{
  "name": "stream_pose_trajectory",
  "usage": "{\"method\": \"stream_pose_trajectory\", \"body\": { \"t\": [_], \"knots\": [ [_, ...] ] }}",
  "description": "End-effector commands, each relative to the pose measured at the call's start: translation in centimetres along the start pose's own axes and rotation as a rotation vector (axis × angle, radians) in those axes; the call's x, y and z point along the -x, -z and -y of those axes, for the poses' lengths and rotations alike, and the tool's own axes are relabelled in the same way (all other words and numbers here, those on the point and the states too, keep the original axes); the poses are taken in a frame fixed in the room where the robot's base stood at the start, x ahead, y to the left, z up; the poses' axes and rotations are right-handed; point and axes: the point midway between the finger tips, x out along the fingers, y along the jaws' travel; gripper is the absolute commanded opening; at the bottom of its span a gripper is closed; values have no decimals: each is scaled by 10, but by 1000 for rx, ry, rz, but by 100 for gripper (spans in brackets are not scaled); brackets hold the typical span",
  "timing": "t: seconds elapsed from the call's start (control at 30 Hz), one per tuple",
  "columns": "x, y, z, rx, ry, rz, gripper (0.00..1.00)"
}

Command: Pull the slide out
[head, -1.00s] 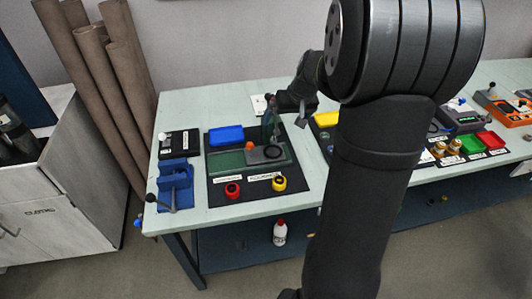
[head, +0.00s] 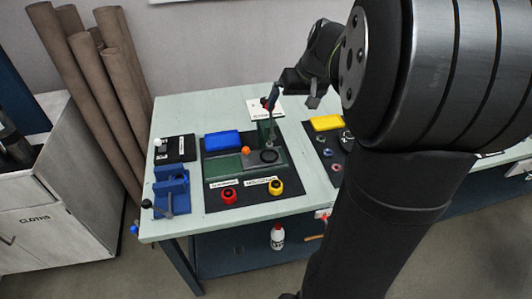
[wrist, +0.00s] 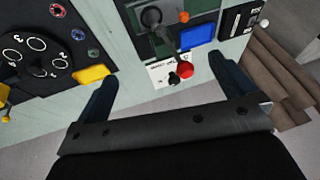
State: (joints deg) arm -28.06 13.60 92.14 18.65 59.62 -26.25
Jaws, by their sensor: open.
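A green fixture (head: 222,171) sits on a black mat at the left of the table. I cannot tell which part is the slide. My gripper (head: 294,98) is above the table's back edge, near the card. In the wrist view its jaws (wrist: 168,74) are wide apart and empty.
A blue tray (head: 221,141) lies behind the fixture, and red (head: 229,195) and yellow (head: 276,187) round caps are in front. A blue vise (head: 171,190) stands at left. A yellow tray (head: 326,123) and a second mat are at right. Brown rolls (head: 85,75) lean at the wall.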

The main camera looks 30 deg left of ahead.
Motion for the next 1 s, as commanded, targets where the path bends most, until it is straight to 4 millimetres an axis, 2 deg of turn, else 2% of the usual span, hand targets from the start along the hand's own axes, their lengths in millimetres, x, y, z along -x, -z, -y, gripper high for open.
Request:
{"method": "stream_pose_trajectory", "body": {
  "t": [0.3, 0.37, 0.57, 0.77, 1.0],
  "knots": [
    [5, 0, 0, 0, 0, 1, 100],
    [5, 0, 0, 0, 0, 1, 90],
    [4, 0, 0, 0, 0, 1, 51],
    [-8, 12, 12, 22, -28, 43, 50],
    [-51, 54, 57, 87, -177, 155, 50]
  ]
}}
